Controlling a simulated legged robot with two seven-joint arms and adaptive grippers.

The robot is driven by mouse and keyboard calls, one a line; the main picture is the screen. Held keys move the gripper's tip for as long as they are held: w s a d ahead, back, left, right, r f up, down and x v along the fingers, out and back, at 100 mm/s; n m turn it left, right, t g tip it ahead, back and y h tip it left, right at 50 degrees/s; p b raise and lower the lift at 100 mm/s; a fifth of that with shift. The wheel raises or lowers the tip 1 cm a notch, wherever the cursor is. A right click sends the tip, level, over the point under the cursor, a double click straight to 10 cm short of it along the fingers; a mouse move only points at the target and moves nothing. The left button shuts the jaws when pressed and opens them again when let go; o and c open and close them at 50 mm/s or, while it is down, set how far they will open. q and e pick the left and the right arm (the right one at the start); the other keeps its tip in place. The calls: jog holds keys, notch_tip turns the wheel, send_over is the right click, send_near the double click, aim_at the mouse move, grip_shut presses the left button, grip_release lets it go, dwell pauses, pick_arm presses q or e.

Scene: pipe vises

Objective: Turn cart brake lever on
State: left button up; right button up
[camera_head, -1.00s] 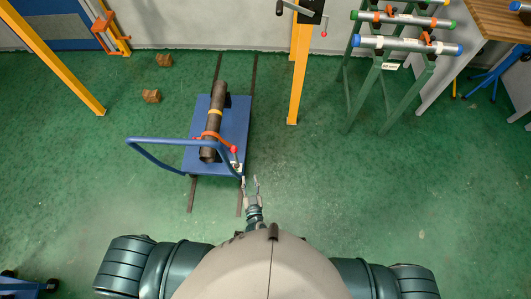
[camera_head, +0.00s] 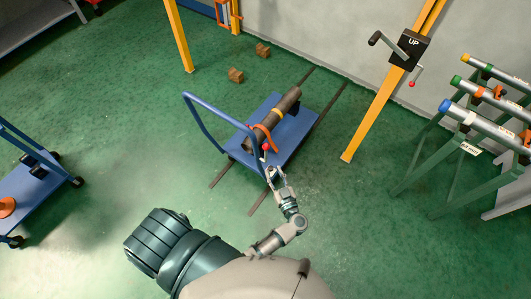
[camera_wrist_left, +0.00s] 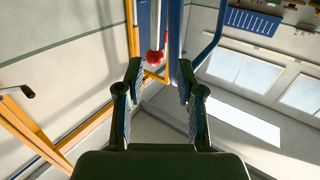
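The blue cart (camera_head: 292,142) stands on the green floor with its tubular blue push handle (camera_head: 207,112) rising at its left side. A lever with a red ball knob (camera_head: 265,147) sits at the cart's near corner; I take it for the brake lever. The knob also shows in the left wrist view (camera_wrist_left: 154,58), just ahead of the fingertips and left of centre between them. My left gripper (camera_head: 272,172) is beside that corner. Its two fingers stand apart in the left wrist view (camera_wrist_left: 158,78), with nothing between them. Contact with the knob cannot be told. My right gripper is out of view.
A dark pipe (camera_head: 280,112) with a yellow band lies on the cart, under an orange strap (camera_head: 268,137). A yellow post with a crank (camera_head: 380,100) stands to the right, pipe stands (camera_head: 455,150) further right. Another blue cart (camera_head: 30,190) is at left.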

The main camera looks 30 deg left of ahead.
aim_at(266, 152)
pick_arm(q)
jog(key=b+x, duration=0.2)
jog(key=x, duration=0.8)
jog(key=shift+w+d+r+b, duration=0.1)
jog(key=shift+w+r+b, duration=0.1)
jog(key=shift+b, duration=0.2)
jog(key=shift+d+r, duration=0.15)
jog(key=shift+d, duration=0.4)
grip_shut()
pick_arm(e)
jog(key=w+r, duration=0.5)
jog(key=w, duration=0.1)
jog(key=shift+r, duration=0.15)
